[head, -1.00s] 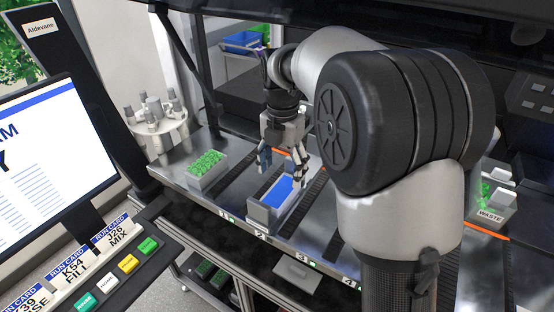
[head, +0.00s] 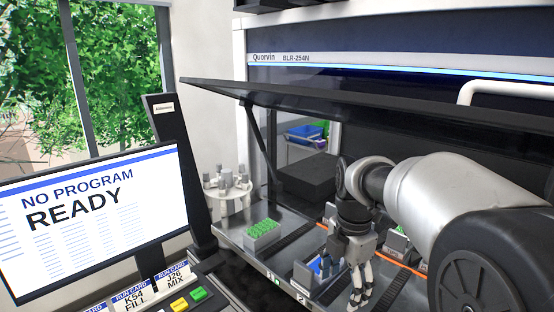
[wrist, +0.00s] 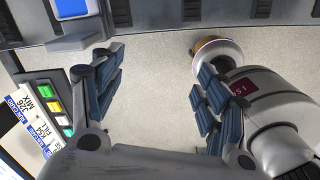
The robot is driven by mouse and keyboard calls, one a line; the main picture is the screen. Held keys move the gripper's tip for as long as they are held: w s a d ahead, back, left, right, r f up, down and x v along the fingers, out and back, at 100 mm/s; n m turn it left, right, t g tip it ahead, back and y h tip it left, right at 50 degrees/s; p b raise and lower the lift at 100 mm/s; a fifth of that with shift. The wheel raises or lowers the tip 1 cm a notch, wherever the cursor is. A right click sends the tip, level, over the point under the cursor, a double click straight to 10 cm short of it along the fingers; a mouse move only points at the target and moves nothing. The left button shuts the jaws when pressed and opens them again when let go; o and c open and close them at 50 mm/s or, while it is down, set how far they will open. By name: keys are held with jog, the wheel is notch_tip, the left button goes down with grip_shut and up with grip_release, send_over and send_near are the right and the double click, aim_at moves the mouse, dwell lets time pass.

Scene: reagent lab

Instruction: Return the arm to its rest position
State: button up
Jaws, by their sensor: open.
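My gripper (head: 362,290) hangs from my bent arm (head: 420,190) at the right of the head view, fingers pointing down, in front of the deck of the bench machine. In the wrist view my gripper (wrist: 160,95) has its two blue-padded fingers wide apart. Nothing is between them but pale floor (wrist: 150,110) far below. A grey tray with blue inside (head: 318,272) stands just left of my gripper in the head view. Whether the fingers overlap the deck edge in depth I cannot tell.
A box of green-topped tubes (head: 263,235) sits on the deck. The machine's dark raised hood (head: 370,107) spans above my arm. A monitor (head: 90,215) reading "NO PROGRAM READY" stands left, with coloured buttons (head: 190,299) below it. A white carousel (head: 228,188) stands behind.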

jog(key=s+r+m+t, duration=0.1)
jog(key=s+m+t, duration=0.3)
jog(key=s+m, duration=1.9)
jog(key=shift+s, duration=1)
